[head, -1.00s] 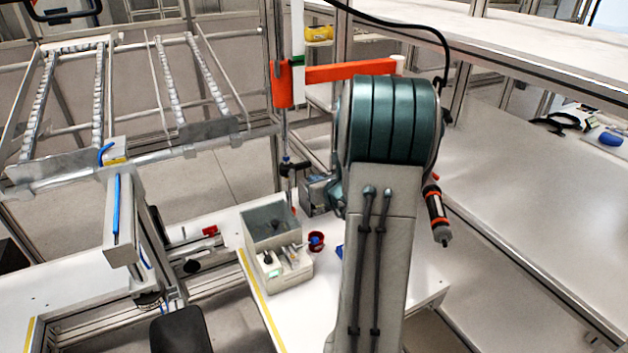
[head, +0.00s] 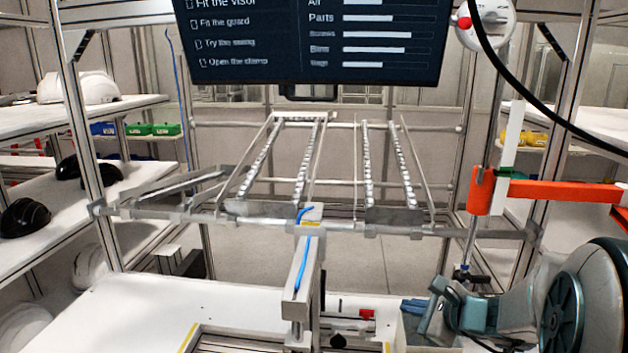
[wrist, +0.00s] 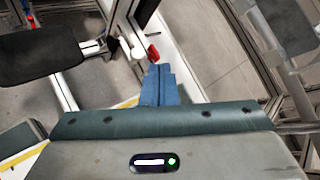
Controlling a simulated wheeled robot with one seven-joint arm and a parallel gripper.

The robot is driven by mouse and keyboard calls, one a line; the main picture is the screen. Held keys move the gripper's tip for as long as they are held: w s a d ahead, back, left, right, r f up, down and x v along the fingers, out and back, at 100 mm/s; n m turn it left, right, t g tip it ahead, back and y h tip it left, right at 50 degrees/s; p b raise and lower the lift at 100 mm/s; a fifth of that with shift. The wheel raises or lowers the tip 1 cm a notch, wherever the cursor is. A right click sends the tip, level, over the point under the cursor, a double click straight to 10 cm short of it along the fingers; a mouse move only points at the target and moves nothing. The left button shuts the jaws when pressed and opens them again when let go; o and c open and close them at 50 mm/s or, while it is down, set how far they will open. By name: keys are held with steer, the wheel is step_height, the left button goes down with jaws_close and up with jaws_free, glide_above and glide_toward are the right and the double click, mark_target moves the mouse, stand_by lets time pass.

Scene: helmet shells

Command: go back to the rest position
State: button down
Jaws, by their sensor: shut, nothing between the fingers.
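My gripper (head: 428,314) is at the lower right of the head view, over the white bench, with my arm reaching in from the right edge. In the wrist view its blue fingers (wrist: 160,84) stand together, shut with nothing between them. A grey bin on the bench is partly hidden behind and below my gripper in the head view.
A grey post (head: 302,280) with a blue tube stands on the white bench (head: 140,310), left of my gripper. An orange arm (head: 560,191) on an upright is above my arm. A roller rack (head: 300,165) and screen (head: 310,40) are behind. Dark helmets (head: 25,217) lie on left shelves.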

steer(key=s+a+n+g+h, duration=0.1)
steer(key=s+a+n+g, duration=0.5)
steer(key=s+a+n, duration=0.5)
steer(key=s+d+n+g+h, duration=0.1)
steer(key=s+d+n+h, duration=0.4)
steer(key=s+n, duration=0.4)
steer(key=shift+s+d+n+h, duration=0.15)
steer(key=shift+d+n+h, duration=0.2)
steer(key=shift+n, duration=0.75)
